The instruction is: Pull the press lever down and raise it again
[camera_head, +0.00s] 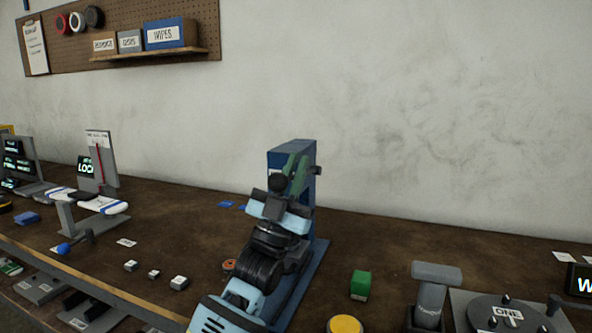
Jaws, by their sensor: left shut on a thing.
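The blue press (308,205) stands upright on the brown workbench, near the middle of the head view. Its blue base (309,270) runs toward me and is partly covered by my arm. My left gripper (279,190) is in front of the press column, shut on the press lever's dark knob (279,183). A green bar (298,172) slants up behind the knob against the column. The rest of the lever is hidden by the gripper. My right gripper is not in view.
A green block (360,285), a yellow round button (345,326) and a grey T-shaped post (435,285) stand right of the press. Several small white blocks (179,283) lie left. A drone stand (88,202) is farther left. Bench behind the press's right side is clear.

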